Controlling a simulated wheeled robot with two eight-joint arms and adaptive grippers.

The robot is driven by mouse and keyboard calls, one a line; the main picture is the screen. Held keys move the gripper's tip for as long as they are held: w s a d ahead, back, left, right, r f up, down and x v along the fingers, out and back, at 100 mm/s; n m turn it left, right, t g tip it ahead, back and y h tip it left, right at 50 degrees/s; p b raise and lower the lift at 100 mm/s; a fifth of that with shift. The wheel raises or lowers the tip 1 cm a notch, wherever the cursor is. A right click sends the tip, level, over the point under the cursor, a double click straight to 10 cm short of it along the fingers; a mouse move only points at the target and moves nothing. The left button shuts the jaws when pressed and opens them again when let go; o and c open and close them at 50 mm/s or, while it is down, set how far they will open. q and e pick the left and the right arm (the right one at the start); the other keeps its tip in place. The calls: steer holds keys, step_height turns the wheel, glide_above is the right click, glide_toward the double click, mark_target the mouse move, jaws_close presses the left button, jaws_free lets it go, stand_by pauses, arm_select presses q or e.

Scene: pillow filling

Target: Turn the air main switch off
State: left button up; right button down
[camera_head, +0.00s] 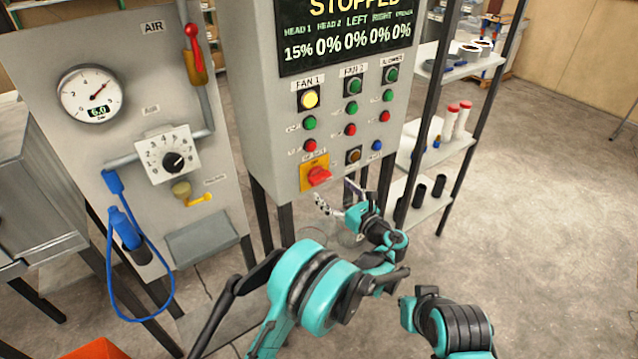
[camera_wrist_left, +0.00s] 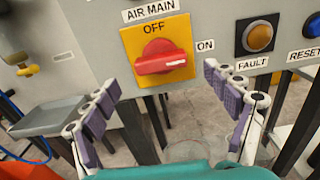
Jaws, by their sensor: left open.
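The air main switch is a red rotary knob (camera_head: 318,176) on a yellow plate, low on the grey control panel. In the left wrist view the knob (camera_wrist_left: 160,60) has OFF above it and ON to its right. Its white mark points right, toward ON. My left gripper (camera_head: 338,200) is open and empty, just below and to the right of the switch. In the wrist view its two fingers (camera_wrist_left: 160,84) are spread on either side below the knob, with no clear contact. My right gripper is out of view.
A fault button (camera_wrist_left: 260,36) and a blue reset button (camera_head: 377,146) sit right of the switch. The air panel (camera_head: 110,60) with gauge and blue hose stands left. A shelf rack (camera_head: 430,210) stands right. Open floor lies farther right.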

mark_target(323, 181)
arm_select(q)
steer(key=x, duration=0.5)
steer(key=shift+b, duration=0.4)
steer(key=c, duration=1.2)
